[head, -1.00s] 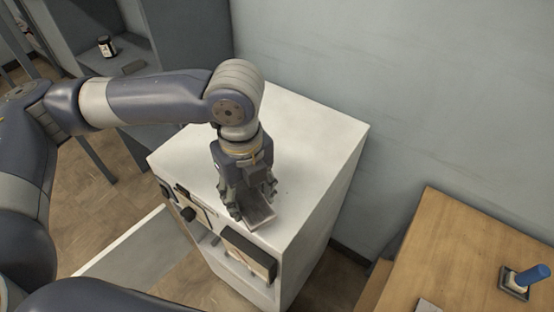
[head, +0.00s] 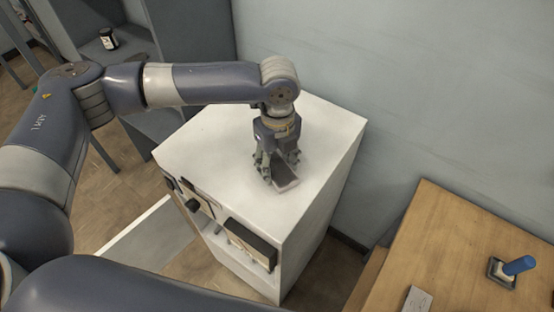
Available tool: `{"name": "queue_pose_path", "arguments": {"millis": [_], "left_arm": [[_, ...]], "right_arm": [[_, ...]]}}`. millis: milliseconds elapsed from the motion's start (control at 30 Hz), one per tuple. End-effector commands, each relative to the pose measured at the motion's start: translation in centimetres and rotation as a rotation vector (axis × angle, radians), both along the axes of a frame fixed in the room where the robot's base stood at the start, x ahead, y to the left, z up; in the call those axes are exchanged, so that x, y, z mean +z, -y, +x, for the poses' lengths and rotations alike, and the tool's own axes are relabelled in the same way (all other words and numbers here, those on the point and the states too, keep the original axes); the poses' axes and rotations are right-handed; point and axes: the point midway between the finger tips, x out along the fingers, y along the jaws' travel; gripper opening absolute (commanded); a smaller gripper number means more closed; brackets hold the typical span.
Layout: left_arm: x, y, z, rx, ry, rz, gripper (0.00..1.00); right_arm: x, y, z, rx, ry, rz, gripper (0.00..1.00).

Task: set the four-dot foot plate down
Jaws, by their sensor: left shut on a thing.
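My left gripper (head: 277,178) points down over the white cabinet top (head: 215,150). It is shut on a small dark grey plate (head: 286,178), which I take to be the foot plate. The plate shows on the right side of the fingers, close above or on the cabinet top; I cannot tell whether it touches. No dots can be made out on it. My right gripper is not in view.
The cabinet front has dark fittings and an open compartment. A wooden table (head: 455,240) stands at right, with a blue-handled item (head: 518,265) and a light grey plate (head: 418,299). A dark jar (head: 109,39) sits on the grey shelf at back left. The cabinet top around the gripper is clear.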

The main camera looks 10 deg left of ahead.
Motion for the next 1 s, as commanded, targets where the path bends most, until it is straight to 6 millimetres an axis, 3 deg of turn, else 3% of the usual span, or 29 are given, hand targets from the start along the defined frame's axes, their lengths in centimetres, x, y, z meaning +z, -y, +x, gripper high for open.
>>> {"name": "queue_pose_path", "arguments": {"millis": [333, 367, 433, 833, 1000], "left_arm": [[-0.3, 0.0, 0.0, 0.000, 0.001, -0.001, 0.15], [-0.4, 0.0, 0.0, 0.000, 0.001, -0.001, 0.52], [-0.4, 0.0, 0.0, 0.000, 0.001, -0.001, 0.68], [-0.1, 0.0, 0.0, 0.000, 0.001, 0.000, 0.68], [1.9, 0.0, 0.1, 0.001, 0.004, -0.001, 0.68]], "right_arm": [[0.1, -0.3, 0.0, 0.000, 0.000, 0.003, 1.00], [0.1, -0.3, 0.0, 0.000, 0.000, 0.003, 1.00], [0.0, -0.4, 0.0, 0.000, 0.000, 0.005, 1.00], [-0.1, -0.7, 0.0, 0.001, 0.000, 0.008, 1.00], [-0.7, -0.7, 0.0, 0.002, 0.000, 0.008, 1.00]]}}
